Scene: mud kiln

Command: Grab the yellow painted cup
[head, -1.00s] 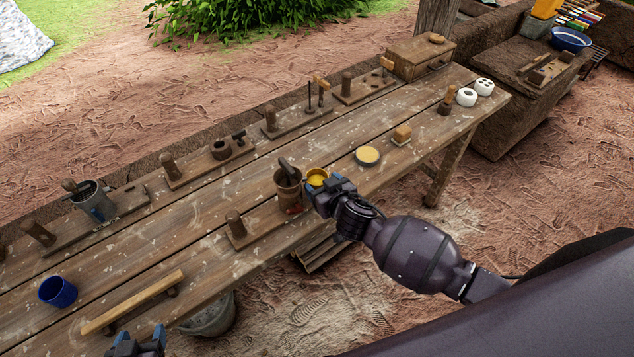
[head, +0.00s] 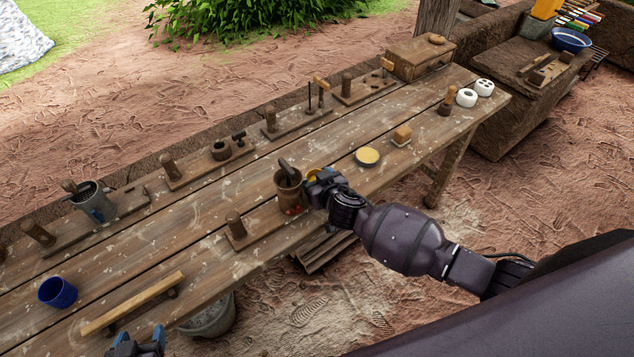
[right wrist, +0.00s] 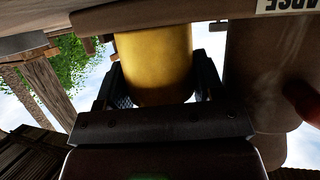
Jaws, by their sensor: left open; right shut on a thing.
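The yellow painted cup (right wrist: 155,65) fills the space between the two fingers of my right gripper (right wrist: 158,88) in the right wrist view. The right gripper is shut on it. In the head view only a small yellow part of the cup (head: 312,174) shows, the rest hidden behind my right gripper (head: 318,182). The cup is at the table's near edge, just right of a brown pot; I cannot tell whether it touches the table. My left gripper (head: 138,342) is open and empty at the bottom left, near the front edge.
The brown pot (head: 289,192) with a tool in it stands close to the right gripper; its side also shows in the right wrist view (right wrist: 265,60). A round yellow-topped disc (head: 367,157) and a blue cup (head: 58,292) are on the wooden table (head: 205,245).

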